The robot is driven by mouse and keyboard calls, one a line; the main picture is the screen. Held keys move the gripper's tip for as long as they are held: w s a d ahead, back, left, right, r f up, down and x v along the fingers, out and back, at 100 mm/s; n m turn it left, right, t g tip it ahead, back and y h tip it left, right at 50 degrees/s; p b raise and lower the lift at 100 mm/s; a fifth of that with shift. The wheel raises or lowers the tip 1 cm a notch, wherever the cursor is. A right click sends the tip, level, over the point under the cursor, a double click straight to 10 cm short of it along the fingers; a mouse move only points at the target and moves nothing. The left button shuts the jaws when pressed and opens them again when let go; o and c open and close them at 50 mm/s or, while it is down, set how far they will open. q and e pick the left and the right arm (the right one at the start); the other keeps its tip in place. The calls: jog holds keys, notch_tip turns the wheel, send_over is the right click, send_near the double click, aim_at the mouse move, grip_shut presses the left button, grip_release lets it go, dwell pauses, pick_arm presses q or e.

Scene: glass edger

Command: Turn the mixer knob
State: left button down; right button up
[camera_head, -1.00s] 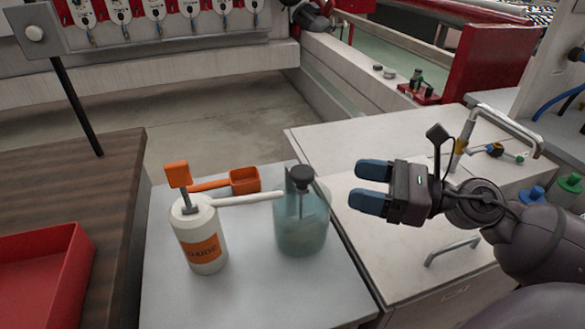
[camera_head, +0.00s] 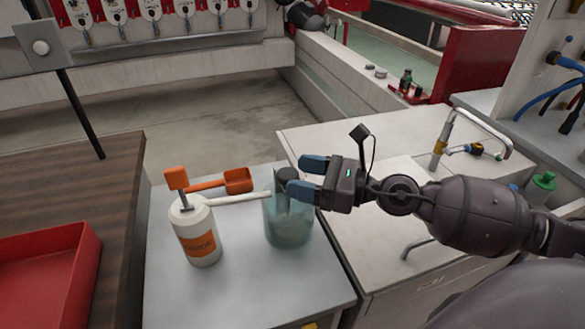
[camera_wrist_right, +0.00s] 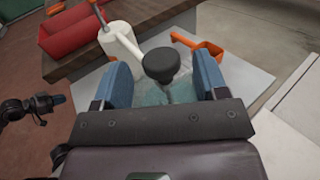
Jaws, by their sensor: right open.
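The mixer knob (camera_head: 288,174) is a black round cap on top of a translucent blue-green jar (camera_head: 288,222). The jar stands upright on a grey-white table top. My right gripper (camera_head: 302,177) is open at knob height, on the jar's right side. In the right wrist view the knob (camera_wrist_right: 161,64) shows between the two blue fingers, slightly beyond them, with visible gaps on both sides. A dark mechanical part at the left edge of that view looks like my left gripper (camera_wrist_right: 35,105); its jaws are unclear.
A white bottle (camera_head: 198,235) with an orange label stands left of the jar; its long spout reaches toward the jar. An orange scoop (camera_head: 238,181) lies behind. A red tray (camera_head: 50,275) is at left. A metal tap (camera_head: 480,125) rises from the right-hand counter.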

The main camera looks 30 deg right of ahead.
aim_at(288, 173)
jog(key=shift+w+a+r+p, duration=0.3)
jog(key=shift+w+a+p, duration=0.1)
jog(key=shift+w+p, duration=0.2)
jog(key=shift+w+a, duration=0.25)
jog(key=shift+w+a+f+p, duration=0.35)
jog(key=shift+w+a+p, duration=0.05)
jog(key=shift+p, duration=0.2)
jog(key=shift+c, duration=0.4)
